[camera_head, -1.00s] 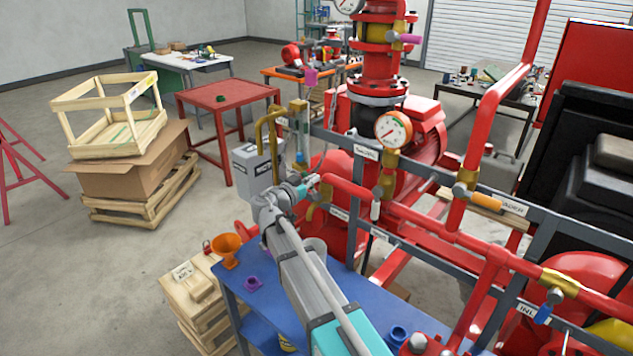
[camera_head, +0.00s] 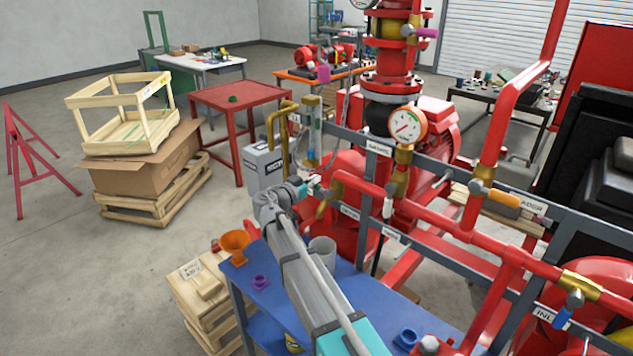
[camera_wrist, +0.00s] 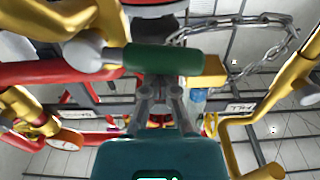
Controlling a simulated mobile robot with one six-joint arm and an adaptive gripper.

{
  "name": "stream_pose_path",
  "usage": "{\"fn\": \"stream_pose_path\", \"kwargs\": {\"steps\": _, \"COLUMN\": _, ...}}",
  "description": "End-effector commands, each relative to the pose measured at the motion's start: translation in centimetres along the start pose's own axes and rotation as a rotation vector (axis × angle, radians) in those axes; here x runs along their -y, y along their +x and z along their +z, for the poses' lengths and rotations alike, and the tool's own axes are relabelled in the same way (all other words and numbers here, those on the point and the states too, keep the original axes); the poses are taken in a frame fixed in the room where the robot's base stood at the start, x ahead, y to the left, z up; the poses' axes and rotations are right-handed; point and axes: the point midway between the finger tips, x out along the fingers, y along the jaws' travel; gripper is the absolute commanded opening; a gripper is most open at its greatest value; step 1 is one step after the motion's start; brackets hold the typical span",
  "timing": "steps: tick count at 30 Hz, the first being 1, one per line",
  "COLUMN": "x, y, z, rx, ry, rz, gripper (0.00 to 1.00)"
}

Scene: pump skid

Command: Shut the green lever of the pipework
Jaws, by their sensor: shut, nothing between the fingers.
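The green lever (camera_wrist: 165,59) shows in the wrist view as a thick green grip lying across the picture, on a grey stem with a rounded joint at its left and brass pipework around it. My gripper (camera_wrist: 160,84) is shut with nothing between its fingers. Its fingertips are just below the grip in the picture; I cannot tell whether they touch it. In the head view my gripper (camera_head: 313,188) is at the brass fitting on the left end of the red pipe. The green lever is too small and covered there to make out.
A chain (camera_wrist: 245,40) hangs by the lever in the wrist view. A pressure gauge (camera_head: 406,125), a blue lever (camera_head: 562,318) and an orange lever (camera_head: 505,199) sit on the pipework. A blue table (camera_head: 375,300) stands below, with an orange funnel (camera_head: 234,245) at its left.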

Motion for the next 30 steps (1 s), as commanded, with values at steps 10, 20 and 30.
{"fn": "stream_pose_path", "kwargs": {"steps": 10, "x": 0.4, "y": 0.0, "z": 0.8, "rx": 0.000, "ry": 0.000, "rz": 0.000, "gripper": 0.00}}
{"fn": "stream_pose_path", "kwargs": {"steps": 20, "x": 0.3, "y": 0.1, "z": -0.2, "rx": 0.000, "ry": 0.000, "rz": 0.001, "gripper": 0.00}}
{"fn": "stream_pose_path", "kwargs": {"steps": 30, "x": 0.3, "y": 0.1, "z": -0.3, "rx": 0.000, "ry": 0.000, "rz": 0.001, "gripper": 0.00}}
